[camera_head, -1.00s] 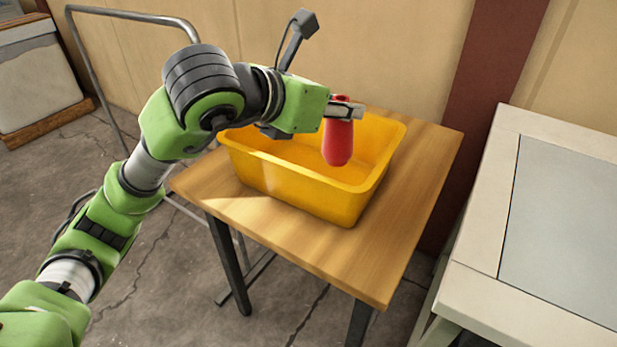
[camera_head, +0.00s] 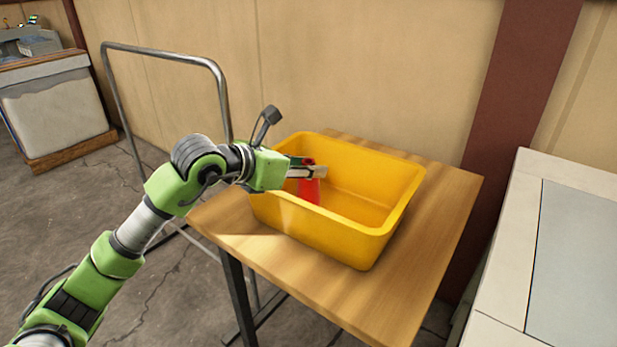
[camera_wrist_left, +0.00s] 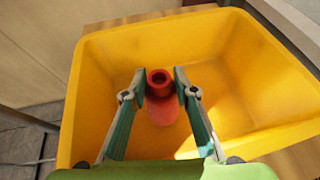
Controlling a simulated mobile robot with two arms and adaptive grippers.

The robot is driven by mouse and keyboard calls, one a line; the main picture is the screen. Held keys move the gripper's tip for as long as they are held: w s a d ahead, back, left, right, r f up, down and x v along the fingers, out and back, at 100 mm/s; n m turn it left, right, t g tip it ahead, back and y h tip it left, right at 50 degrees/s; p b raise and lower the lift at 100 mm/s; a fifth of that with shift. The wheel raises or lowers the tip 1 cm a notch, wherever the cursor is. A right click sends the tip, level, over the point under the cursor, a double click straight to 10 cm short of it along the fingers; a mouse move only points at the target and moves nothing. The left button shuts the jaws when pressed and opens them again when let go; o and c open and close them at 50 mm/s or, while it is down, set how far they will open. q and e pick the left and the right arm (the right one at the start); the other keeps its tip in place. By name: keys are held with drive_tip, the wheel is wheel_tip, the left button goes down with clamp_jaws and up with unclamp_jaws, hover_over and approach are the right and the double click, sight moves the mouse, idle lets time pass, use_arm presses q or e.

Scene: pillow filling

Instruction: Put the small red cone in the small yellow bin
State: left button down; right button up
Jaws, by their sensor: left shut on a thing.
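The small red cone (camera_head: 309,190) is upright inside the yellow bin (camera_head: 345,245), near its left side. My left gripper (camera_head: 312,171) is shut on the cone near its upper end. In the left wrist view, the cone (camera_wrist_left: 161,108) shows between the two fingers of the left gripper (camera_wrist_left: 160,84), with a round hollow end facing the camera. The yellow bin (camera_wrist_left: 240,75) surrounds it there. I cannot tell whether the cone's lower end touches the bin floor. My right gripper is not in view.
The bin stands on a small wooden table (camera_head: 430,250) against a beige wall (camera_head: 370,70). A metal tube frame (camera_head: 160,55) is behind my left arm. A white-framed table (camera_head: 500,290) is close on the right. The rest of the bin is empty.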

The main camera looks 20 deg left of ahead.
use_arm(q)
drive_tip(key=shift+f, duration=1.1)
drive_tip(key=shift+d, duration=0.1)
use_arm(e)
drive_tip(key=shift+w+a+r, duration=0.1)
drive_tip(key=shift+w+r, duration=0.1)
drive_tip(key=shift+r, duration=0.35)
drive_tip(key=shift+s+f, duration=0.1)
use_arm(q)
drive_tip(key=c, duration=1.6)
unclamp_jaws()
drive_tip(key=shift+c, duration=0.2)
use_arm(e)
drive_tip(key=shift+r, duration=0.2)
